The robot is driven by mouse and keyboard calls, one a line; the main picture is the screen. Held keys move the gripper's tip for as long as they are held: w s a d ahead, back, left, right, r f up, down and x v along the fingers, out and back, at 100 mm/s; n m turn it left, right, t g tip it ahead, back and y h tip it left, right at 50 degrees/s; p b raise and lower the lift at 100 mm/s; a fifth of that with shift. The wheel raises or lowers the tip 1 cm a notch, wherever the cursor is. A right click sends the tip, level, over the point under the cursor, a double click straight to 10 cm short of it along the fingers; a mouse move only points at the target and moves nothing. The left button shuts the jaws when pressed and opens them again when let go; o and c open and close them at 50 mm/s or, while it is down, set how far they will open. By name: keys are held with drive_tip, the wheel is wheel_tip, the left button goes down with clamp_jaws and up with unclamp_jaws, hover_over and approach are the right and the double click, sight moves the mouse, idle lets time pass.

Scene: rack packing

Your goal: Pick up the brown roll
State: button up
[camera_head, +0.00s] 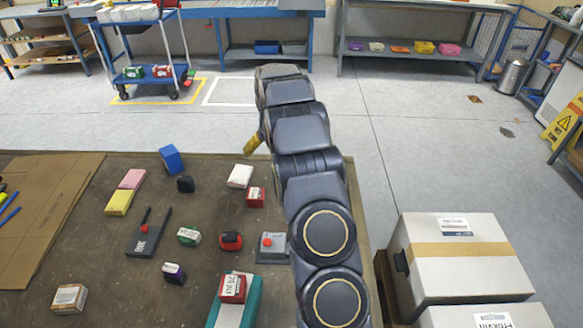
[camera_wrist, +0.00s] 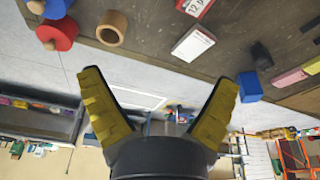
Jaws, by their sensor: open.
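The brown roll (camera_wrist: 112,28) is a short tan cylinder with a round hole. It stands on the brown table (camera_wrist: 140,35) near its edge at the upper left of the wrist view, beside a red round object (camera_wrist: 57,34). In the head view I do not see the roll; my arm covers that part of the table. My gripper (camera_wrist: 160,77) has its two yellow fingers spread wide with nothing between them. It is apart from the roll, beyond the table's far edge. In the head view one yellow finger (camera_head: 253,145) shows left of my arm.
A white box (camera_head: 240,176), a red box (camera_head: 256,196), a blue block (camera_head: 171,158) and several other small items lie on the table. A teal tray (camera_head: 247,300) is at the front. Large cartons (camera_head: 455,275) stand at right. Bare table lies between items.

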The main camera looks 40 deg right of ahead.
drive_tip(key=shift+m+t+h, duration=0.4)
drive_tip(key=shift+m, duration=0.2)
drive_tip(key=shift+w+d+f, duration=0.25)
drive_tip(key=shift+d+f, duration=1.55)
drive_tip(key=shift+f, duration=0.1)
drive_tip(key=shift+w+d+f, duration=0.3)
drive_tip(key=shift+d+f, duration=1.5)
drive_tip(key=shift+f, duration=0.05)
drive_tip(key=shift+w+d+f, duration=0.25)
drive_tip(key=shift+d+f, duration=1.55)
drive_tip(key=shift+f, duration=0.1)
drive_tip(key=x, duration=0.3)
drive_tip(key=shift+s+d+f, duration=0.15)
drive_tip(key=shift+s+d, duration=0.05)
drive_tip(key=shift+x, duration=0.85)
drive_tip(key=shift+c, duration=0.2)
drive_tip(key=c, duration=1.2)
